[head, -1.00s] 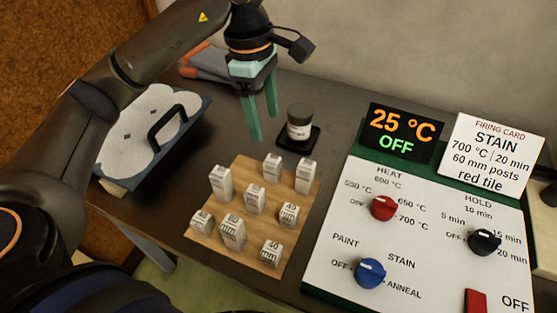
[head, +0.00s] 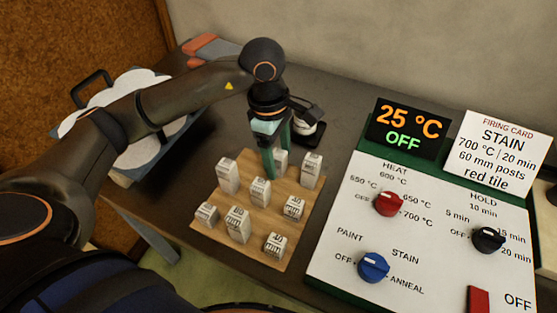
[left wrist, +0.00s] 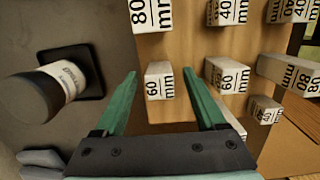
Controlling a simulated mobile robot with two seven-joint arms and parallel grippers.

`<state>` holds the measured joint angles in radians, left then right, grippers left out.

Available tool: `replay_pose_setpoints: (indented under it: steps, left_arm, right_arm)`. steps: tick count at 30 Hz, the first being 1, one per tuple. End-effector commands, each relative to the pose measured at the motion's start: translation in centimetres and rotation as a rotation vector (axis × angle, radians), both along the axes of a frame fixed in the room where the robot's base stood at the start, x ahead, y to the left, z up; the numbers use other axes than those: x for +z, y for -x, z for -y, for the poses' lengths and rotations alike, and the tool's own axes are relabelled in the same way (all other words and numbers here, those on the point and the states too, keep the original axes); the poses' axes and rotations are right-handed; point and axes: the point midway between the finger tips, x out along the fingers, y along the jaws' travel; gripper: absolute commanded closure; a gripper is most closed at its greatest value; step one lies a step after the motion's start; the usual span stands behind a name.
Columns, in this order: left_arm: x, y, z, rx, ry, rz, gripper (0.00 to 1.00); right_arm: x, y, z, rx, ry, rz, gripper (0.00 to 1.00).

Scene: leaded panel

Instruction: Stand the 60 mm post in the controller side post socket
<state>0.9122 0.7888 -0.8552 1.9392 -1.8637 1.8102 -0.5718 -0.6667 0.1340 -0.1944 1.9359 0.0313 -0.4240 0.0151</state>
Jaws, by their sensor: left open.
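Several pale posts stand on a wooden board (head: 208,229) in the head view, with printed lengths. A post marked 60 mm (left wrist: 160,83) shows in the left wrist view between the two green fingertips of my left gripper (left wrist: 162,76); whether they touch it, I cannot tell. A second post marked 60 mm (left wrist: 228,76) stands to its right. In the head view my left gripper (head: 277,165) is open over the far row, partly hiding the middle post (head: 281,159). The controller (head: 420,225) is at right; I cannot make out its side post socket. My right gripper is not in view.
A dark-lidded jar (head: 309,128) stands close behind my left gripper. Posts marked 80 mm (left wrist: 153,14) and 40 mm (left wrist: 228,11) stand nearby. A firing card (head: 499,150) stands behind the controller.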

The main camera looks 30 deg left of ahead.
Motion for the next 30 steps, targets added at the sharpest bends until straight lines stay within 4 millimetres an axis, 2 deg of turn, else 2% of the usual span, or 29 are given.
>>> replay_pose_setpoints:
  steps: [3, 22, 30]
  left_arm:
    - [0.02, -0.01, 0.01, 0.000, 0.000, 0.000, 0.29]
    - [0.06, -0.02, 0.01, 0.000, 0.000, 0.000, 0.99]
    - [0.09, -0.03, 0.02, 0.000, 0.001, 0.001, 1.00]
  right_arm:
    - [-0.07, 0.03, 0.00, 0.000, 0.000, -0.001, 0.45]
    - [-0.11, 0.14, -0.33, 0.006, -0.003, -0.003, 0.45]
    - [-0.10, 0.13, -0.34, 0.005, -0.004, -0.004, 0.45]
